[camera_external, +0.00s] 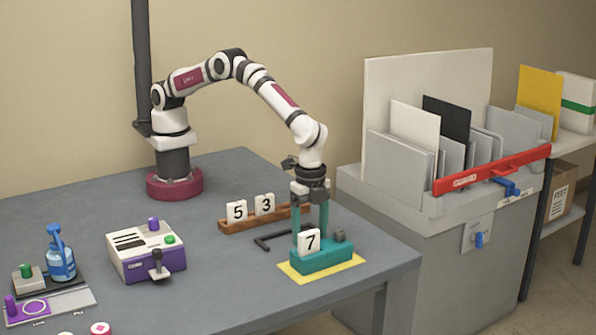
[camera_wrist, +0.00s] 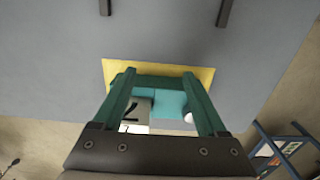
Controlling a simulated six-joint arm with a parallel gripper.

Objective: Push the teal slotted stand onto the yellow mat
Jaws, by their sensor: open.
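The teal slotted stand (camera_external: 322,259) sits on the yellow mat (camera_external: 348,266), whose margin shows along the stand's front and right sides. The stand holds an upright white tile marked 7 (camera_external: 309,241). In the wrist view the stand (camera_wrist: 170,103) lies between the fingers, with mat (camera_wrist: 117,68) showing past its far side. My gripper (camera_external: 310,226) is low over the stand, its green fingers spread apart. In the wrist view my gripper (camera_wrist: 158,78) has nothing clamped visibly; whether the fingers touch the stand cannot be told.
A brown rack with tiles 5 (camera_external: 237,211) and 3 (camera_external: 265,204) stands behind the mat. A black bracket (camera_external: 270,242) lies left of it. A purple-white device (camera_external: 147,254) is farther left. The table's right edge and a grey cabinet (camera_external: 420,250) are near.

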